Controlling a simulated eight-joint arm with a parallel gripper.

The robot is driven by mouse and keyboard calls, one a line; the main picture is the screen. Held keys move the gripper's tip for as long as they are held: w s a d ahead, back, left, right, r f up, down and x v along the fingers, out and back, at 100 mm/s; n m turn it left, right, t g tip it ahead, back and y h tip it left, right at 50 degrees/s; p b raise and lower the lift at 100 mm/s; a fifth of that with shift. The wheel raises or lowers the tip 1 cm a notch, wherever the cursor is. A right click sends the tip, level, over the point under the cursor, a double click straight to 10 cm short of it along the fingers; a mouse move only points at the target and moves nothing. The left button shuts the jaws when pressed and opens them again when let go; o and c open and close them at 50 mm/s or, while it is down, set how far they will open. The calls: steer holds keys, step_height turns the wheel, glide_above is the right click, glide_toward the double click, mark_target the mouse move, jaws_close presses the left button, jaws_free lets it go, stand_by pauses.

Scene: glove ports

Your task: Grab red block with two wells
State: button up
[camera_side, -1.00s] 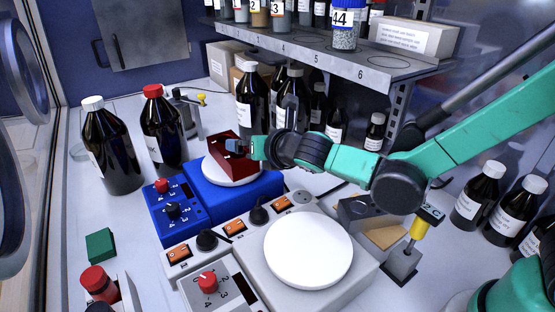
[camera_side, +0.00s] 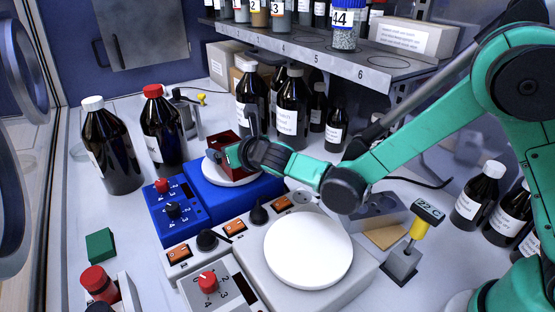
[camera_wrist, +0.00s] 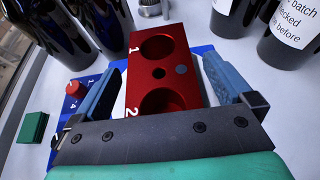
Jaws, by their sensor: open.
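The red block (camera_side: 219,143) sits on the white round plate (camera_side: 240,181) of the blue hotplate (camera_side: 205,203). In the wrist view the red block (camera_wrist: 143,77) shows two round wells, marked 1 and 2, with a small hole between them. My gripper (camera_side: 232,154) is at the block in the side view and covers part of it. In the wrist view my gripper (camera_wrist: 163,66) is open, with one blue finger on each side of the block. A gap shows beside the right finger; the left finger is close to the block's edge, and touching cannot be told.
Dark bottles (camera_side: 165,129) stand left of and behind the blue hotplate. A second hotplate with a white plate (camera_side: 308,250) stands in front. A metal shelf (camera_side: 320,58) overhangs at the back. A green block (camera_side: 100,245) lies at front left.

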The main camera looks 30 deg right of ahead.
jaws_close()
steer(key=shift+r, duration=0.2)
